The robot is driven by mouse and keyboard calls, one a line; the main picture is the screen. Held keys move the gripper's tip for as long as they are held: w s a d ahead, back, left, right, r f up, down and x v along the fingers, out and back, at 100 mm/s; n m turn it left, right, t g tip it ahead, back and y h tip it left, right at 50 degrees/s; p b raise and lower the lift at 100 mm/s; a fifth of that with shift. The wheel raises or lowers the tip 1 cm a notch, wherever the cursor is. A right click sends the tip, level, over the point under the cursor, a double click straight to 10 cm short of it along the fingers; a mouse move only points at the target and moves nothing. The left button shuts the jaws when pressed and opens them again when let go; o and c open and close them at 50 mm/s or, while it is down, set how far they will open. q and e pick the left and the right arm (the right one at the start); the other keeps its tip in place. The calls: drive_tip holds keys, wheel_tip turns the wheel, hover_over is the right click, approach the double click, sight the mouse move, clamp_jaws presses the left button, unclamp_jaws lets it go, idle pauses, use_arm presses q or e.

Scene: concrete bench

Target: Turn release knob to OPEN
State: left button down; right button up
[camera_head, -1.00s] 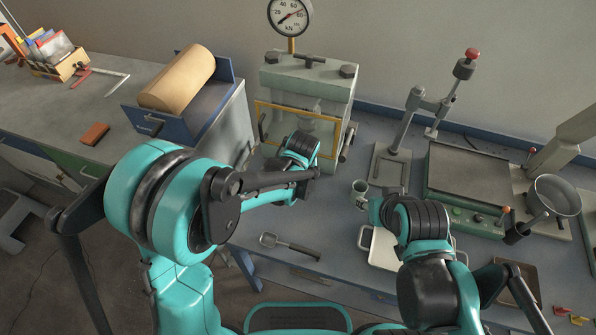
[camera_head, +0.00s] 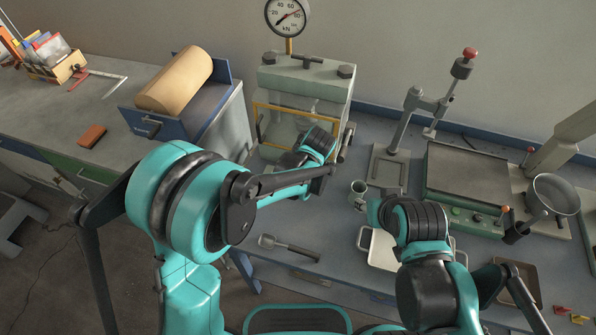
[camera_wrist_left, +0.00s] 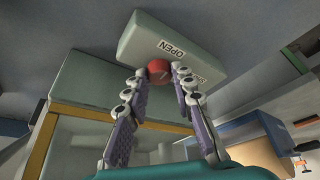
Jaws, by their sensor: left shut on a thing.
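In the left wrist view a small red round knob (camera_wrist_left: 158,69) sits at the edge of a pale grey-green block (camera_wrist_left: 172,40) with labels reading OPEN and, partly hidden by a finger, what looks like SHUT. The fingertips of my left gripper (camera_wrist_left: 159,74) are closed on either side of the knob. In the head view my left wrist is in front of the pale press (camera_head: 305,78) with a yellow-framed clear guard (camera_head: 275,107); the knob and left fingers are hidden there. My right arm's end is over the bench, its fingers not clearly seen.
A small cup (camera_head: 358,192) and a white tray (camera_head: 366,240) are near my right arm. A scraper-like tool (camera_head: 290,247) lies at the front of the bench. A lever stand (camera_head: 391,164) and a hot plate (camera_head: 465,175) stand to the right. A pressure gauge (camera_head: 287,16) tops the press.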

use_arm(q)
drive_tip(key=c, duration=1.3)
unclamp_jaws()
drive_tip(key=v, duration=1.2)
drive_tip(key=s+a+m+t, duration=0.1)
drive_tip(key=s+a+m, duration=0.1)
drive_tip(key=s+a, duration=0.3)
drive_tip(key=s+a+r+m+t+h, duration=0.1)
drive_tip(key=s+a, duration=0.4)
drive_tip(key=a, duration=0.3)
drive_tip(key=s+a+r+m+t+h, duration=0.1)
drive_tip(key=s+a+m, duration=0.1)
drive_tip(key=s+a, duration=0.2)
drive_tip(key=shift+s+a+r+m, duration=0.15)
drive_tip(key=shift+s+a, duration=0.05)
drive_tip(key=shift+a, duration=0.75)
drive_tip(key=shift+s+a+r+m, duration=0.1)
drive_tip(key=shift+s+a+m, duration=0.1)
drive_tip(key=shift+a, duration=0.7)
